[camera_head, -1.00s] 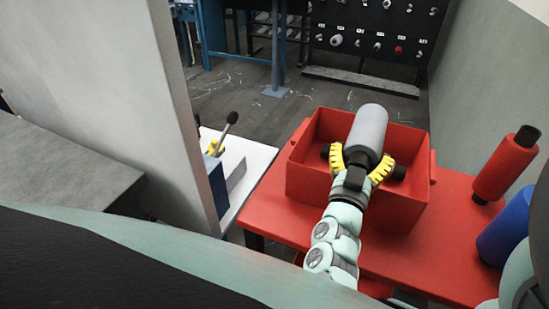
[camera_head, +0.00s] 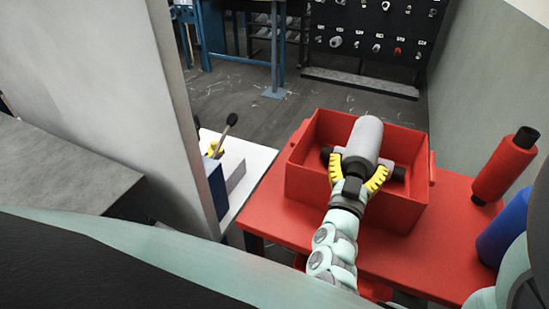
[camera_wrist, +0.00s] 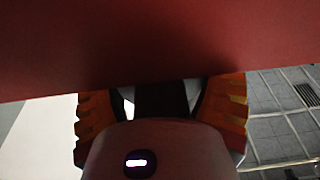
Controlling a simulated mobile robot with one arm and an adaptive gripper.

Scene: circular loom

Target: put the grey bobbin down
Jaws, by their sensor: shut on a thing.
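The grey bobbin (camera_head: 367,137) is a pale grey cylinder with a dark end toward me. My gripper (camera_head: 359,170) is shut on that near end, with yellow fingers on both sides. The bobbin is over the open red bin (camera_head: 305,183), pointing away from me and seemingly within its rim; whether it touches the floor of the bin is hidden. In the wrist view, my gripper's fingers (camera_wrist: 162,112) show orange around a dark part, and a red surface (camera_wrist: 150,45) fills the top. The grey body does not show clearly there.
Dark ends of another thing (camera_head: 398,173) show inside the bin beside my fingers. The bin stands on a red table (camera_head: 400,262). A red bobbin (camera_head: 504,168) and a blue bobbin (camera_head: 503,230) stand to the right. A grey panel (camera_head: 130,100) rises at the left.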

